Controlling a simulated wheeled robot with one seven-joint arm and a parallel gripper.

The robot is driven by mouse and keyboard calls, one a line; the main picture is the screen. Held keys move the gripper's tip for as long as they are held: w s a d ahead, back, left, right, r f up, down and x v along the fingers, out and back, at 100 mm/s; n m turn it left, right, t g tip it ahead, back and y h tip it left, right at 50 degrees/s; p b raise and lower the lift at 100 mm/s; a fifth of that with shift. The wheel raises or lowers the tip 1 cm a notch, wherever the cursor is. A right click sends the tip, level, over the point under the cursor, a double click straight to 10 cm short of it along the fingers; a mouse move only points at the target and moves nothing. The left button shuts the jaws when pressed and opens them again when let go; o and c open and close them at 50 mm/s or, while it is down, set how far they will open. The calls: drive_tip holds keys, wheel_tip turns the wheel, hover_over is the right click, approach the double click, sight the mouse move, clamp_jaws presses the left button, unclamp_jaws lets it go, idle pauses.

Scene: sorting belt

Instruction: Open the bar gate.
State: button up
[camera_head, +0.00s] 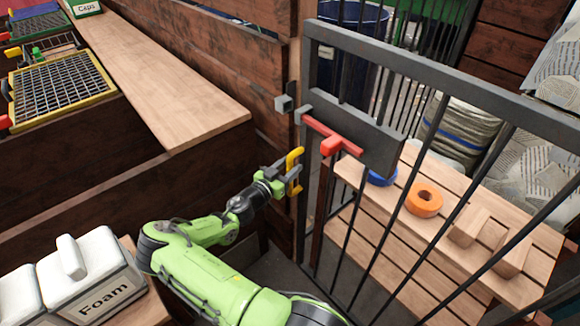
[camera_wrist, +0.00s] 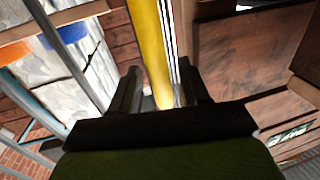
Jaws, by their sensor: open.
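The bar gate (camera_head: 452,88) is a dark metal frame with upright bars, right of the wooden wall. A red T-shaped handle (camera_head: 331,137) sits on its dark plate (camera_head: 372,139). A grey latch block (camera_head: 284,103) is on the wall side, near the gate's left edge. A yellow handle (camera_head: 294,158) stands upright below it, left of the gate; its mounting is hidden. My gripper (camera_head: 287,178) is open at the yellow handle. In the wrist view the yellow bar (camera_wrist: 151,50) runs between the open fingers (camera_wrist: 158,88); contact cannot be told.
Behind the bars is a slatted wooden bench (camera_head: 397,247) with an orange ring (camera_head: 425,199), a blue ring (camera_head: 382,177) and wooden blocks (camera_head: 468,226). White Foam containers (camera_head: 92,281) stand at the lower left. A wooden board (camera_head: 160,75) and dark wall (camera_head: 225,65) bound the left.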

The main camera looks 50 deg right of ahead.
drive_tip(key=shift+d, duration=0.45)
clamp_jaws()
drive_tip(key=shift+a, duration=0.1)
